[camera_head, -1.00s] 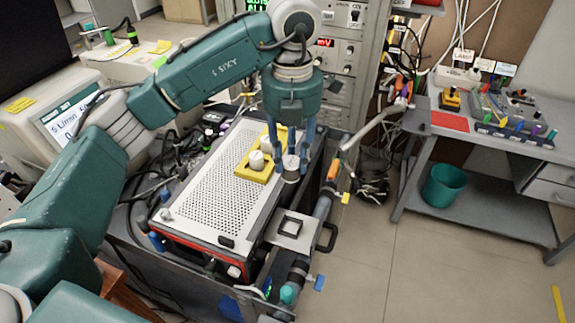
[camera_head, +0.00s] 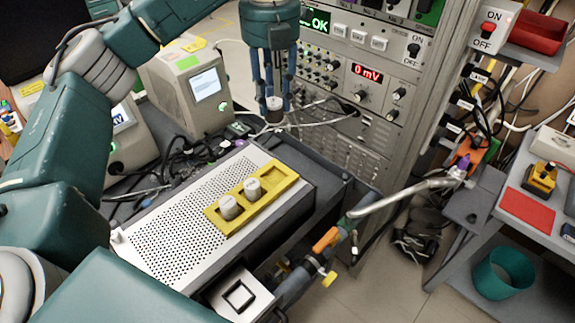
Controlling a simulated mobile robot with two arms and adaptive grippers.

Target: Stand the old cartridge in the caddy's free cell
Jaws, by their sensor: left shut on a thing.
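My left gripper (camera_head: 273,100) points down and is shut on the old cartridge (camera_head: 274,112), a short cylinder with a pale top and a dark lower part. It is held upright in the air, above and beyond the caddy in the picture, apart from it. The yellow caddy (camera_head: 263,206) lies on the perforated top of the instrument. Two white-topped cartridges stand in it, one in the near cell (camera_head: 229,207) and one in the middle cell (camera_head: 252,188). The cell at its far right end looks empty. My right gripper is out of view.
The perforated silver instrument top (camera_head: 185,215) is mostly clear. A square holder plate (camera_head: 240,297) juts out at its front. A pipe with an orange-handled valve (camera_head: 327,240) runs along the right. The instrument rack (camera_head: 375,135) stands close behind my left gripper.

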